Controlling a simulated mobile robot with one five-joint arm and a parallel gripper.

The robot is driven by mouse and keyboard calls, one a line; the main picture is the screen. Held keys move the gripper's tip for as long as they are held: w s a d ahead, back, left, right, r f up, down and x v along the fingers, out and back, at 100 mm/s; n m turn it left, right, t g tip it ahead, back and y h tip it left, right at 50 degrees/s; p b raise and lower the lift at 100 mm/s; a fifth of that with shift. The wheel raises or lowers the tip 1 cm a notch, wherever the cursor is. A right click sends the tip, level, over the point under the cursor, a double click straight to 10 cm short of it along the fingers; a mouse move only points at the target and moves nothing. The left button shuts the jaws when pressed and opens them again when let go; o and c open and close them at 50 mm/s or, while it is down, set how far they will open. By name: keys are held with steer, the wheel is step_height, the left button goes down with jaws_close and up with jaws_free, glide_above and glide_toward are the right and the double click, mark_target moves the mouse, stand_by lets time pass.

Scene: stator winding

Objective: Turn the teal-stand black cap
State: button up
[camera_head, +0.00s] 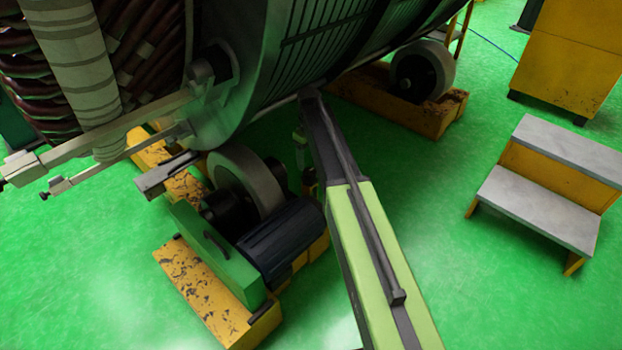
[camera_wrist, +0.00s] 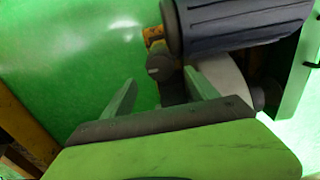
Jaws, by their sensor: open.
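A small round black cap (camera_wrist: 160,67) shows in the wrist view, just below the ribbed dark motor. It sits ahead of my gripper (camera_wrist: 161,90), roughly between the two green fingers and beyond their tips. The fingers are spread apart with nothing held between them. I cannot clearly make out a teal stand under the cap. In the head view my pale green and grey arm crosses the middle. It hides much of the area around the cap, and I cannot clearly pick out the cap there.
The dark ribbed motor (camera_head: 282,242) and a grey roller (camera_head: 247,185) sit on a worn yellow base (camera_head: 200,290). A large stator drum (camera_head: 300,50) overhangs them. Yellow steps with grey treads (camera_head: 540,210) stand at right. Open green floor (camera_head: 480,290) lies between.

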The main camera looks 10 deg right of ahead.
mark_target(310, 170)
step_height(310, 170, down, 7)
steer(key=b, duration=0.5)
steer(key=shift+c, duration=0.3)
steer(key=c, duration=1.2)
steer(key=shift+d, duration=0.15)
steer(key=shift+c, duration=0.6)
